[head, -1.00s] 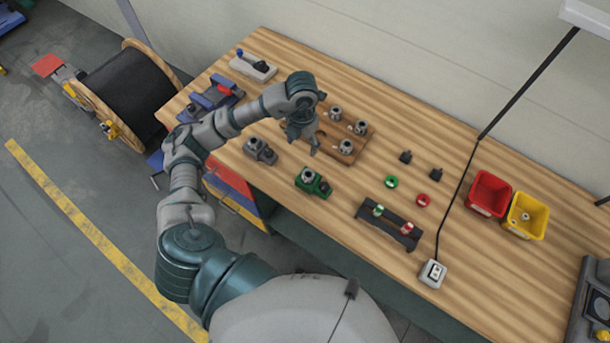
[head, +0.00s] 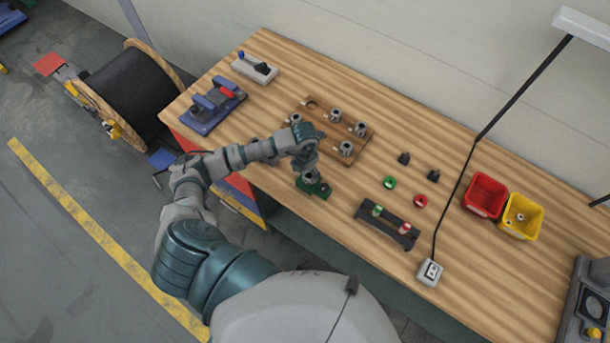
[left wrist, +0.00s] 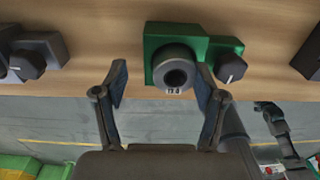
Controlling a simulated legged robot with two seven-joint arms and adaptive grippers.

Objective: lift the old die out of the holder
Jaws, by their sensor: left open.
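The green holder (head: 319,189) stands near the front edge of the bench. It also shows in the left wrist view (left wrist: 190,37). The old die (left wrist: 175,70), a grey ring with a dark bore and a small label on its face, sits in the holder. My left gripper (head: 311,178) is right over the holder in the head view and hides part of it. My right gripper is not in view.
A wooden board (head: 350,143) with several grey dies lies behind the holder. A black rack (head: 388,222) with green and red pieces stands to the right. Grey holders flank the green one in the wrist view, one at left (left wrist: 38,52). Red (head: 486,195) and yellow (head: 521,215) bins stand further right.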

